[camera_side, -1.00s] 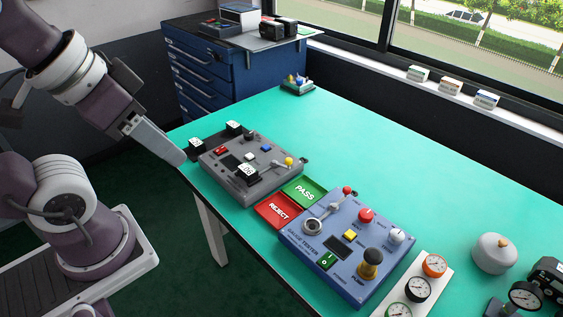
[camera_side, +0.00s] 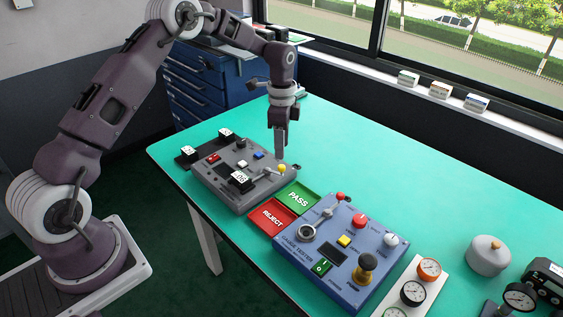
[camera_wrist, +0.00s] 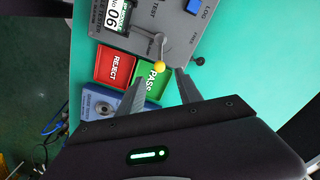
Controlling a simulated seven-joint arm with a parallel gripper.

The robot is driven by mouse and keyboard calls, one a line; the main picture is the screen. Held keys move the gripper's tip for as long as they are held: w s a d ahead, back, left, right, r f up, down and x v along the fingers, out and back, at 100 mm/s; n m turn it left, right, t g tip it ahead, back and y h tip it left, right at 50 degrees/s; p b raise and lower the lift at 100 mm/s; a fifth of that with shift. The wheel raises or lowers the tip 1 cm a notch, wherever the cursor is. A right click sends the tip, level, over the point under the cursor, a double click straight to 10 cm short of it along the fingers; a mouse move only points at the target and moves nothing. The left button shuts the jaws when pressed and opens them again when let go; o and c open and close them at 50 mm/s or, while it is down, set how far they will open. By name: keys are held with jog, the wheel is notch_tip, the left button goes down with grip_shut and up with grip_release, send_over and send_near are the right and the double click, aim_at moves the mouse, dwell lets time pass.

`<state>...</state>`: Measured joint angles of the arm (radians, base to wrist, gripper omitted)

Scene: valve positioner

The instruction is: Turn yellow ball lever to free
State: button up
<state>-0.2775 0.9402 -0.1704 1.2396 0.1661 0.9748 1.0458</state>
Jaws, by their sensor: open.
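The yellow ball lever (camera_side: 281,168) is on the top right of the grey box (camera_side: 232,194). In the wrist view the yellow ball (camera_wrist: 159,66) is at the near end of a short grey arm, beside the box's edge. My gripper (camera_side: 280,155) points down just above and behind the ball in the side view. In the wrist view my gripper (camera_wrist: 164,73) is open, with one finger to each side of the ball and nothing held. Contact with the ball cannot be told. Small lettering beside the lever is too blurred to read fully.
Green PASS (camera_side: 298,198) and red REJECT (camera_side: 273,215) trays lie beside the grey box. A blue gauge tester (camera_side: 318,275) with a red-ball lever (camera_side: 341,197) stands to the right. The table behind is clear.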

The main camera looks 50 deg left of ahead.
aim_at(282, 166)
notch_tip(282, 166, down, 6)
jog(key=shift+f, duration=0.25)
jog(key=shift+c, duration=0.4)
grip_shut()
